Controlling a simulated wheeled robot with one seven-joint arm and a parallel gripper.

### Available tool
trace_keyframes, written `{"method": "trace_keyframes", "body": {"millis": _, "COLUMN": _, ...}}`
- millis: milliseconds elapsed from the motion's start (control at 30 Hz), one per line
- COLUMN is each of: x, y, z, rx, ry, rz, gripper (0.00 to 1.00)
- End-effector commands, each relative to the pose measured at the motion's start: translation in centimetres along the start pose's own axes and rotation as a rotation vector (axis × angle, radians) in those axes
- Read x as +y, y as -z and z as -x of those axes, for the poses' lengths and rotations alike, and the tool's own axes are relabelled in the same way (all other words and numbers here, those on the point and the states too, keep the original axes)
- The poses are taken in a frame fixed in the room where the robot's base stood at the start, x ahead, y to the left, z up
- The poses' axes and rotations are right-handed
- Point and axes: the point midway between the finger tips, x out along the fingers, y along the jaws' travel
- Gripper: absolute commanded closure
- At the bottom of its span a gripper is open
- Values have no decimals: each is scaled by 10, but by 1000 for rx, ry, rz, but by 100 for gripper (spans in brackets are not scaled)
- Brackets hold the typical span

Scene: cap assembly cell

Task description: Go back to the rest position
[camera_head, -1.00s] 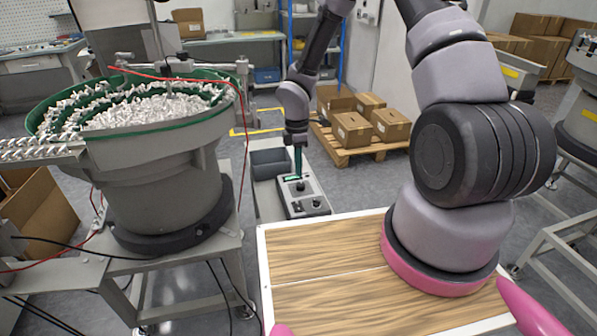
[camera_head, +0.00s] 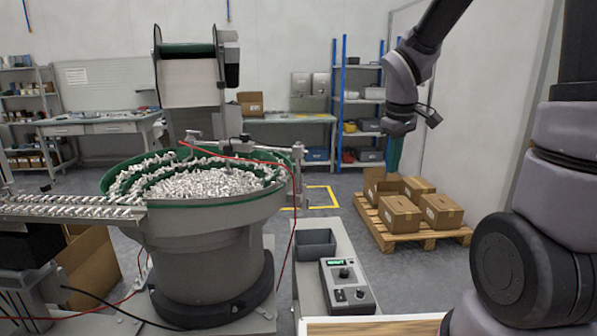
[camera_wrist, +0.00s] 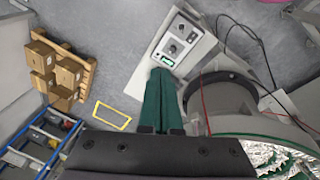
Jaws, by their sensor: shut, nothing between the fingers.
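My gripper (camera_head: 392,165) has dark green fingers and hangs pointing down in the head view, in the air above the left side of the boxes on the pallet. In the wrist view its fingers (camera_wrist: 158,72) lie together with nothing between them. The grey control box (camera_head: 347,288), with black knobs and a small green display, sits on the narrow stand, well below and apart from my gripper. It also shows in the wrist view (camera_wrist: 178,40), beyond the fingertips.
The bowl feeder (camera_head: 205,235) full of small white parts stands at the left, with a red cable across it. A dark grey bin (camera_head: 316,243) is behind the control box. Cartons (camera_head: 400,217) lie on a wooden pallet (camera_head: 425,240). A blue-framed shelf (camera_head: 338,100) stands behind.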

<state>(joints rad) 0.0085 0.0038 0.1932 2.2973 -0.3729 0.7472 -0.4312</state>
Motion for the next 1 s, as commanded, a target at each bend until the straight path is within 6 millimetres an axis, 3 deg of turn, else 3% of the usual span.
{"method": "trace_keyframes", "body": {"millis": 33, "x": 2, "y": -8, "z": 23, "rx": 37, "ry": -11, "rz": -83, "gripper": 100}}
{"method": "trace_keyframes", "body": {"millis": 200, "x": -2, "y": -38, "z": 81, "rx": 149, "ry": 1, "rz": -367, "gripper": 100}}
{"method": "trace_keyframes", "body": {"millis": 500, "x": -27, "y": -91, "z": 156, "rx": 356, "ry": 127, "rz": -794, "gripper": 100}}
{"method": "trace_keyframes", "body": {"millis": 700, "x": -38, "y": -108, "z": 175, "rx": 423, "ry": 200, "rz": -921, "gripper": 100}}
{"method": "trace_keyframes", "body": {"millis": 1000, "x": -40, "y": -110, "z": 177, "rx": 430, "ry": 210, "rz": -938, "gripper": 100}}
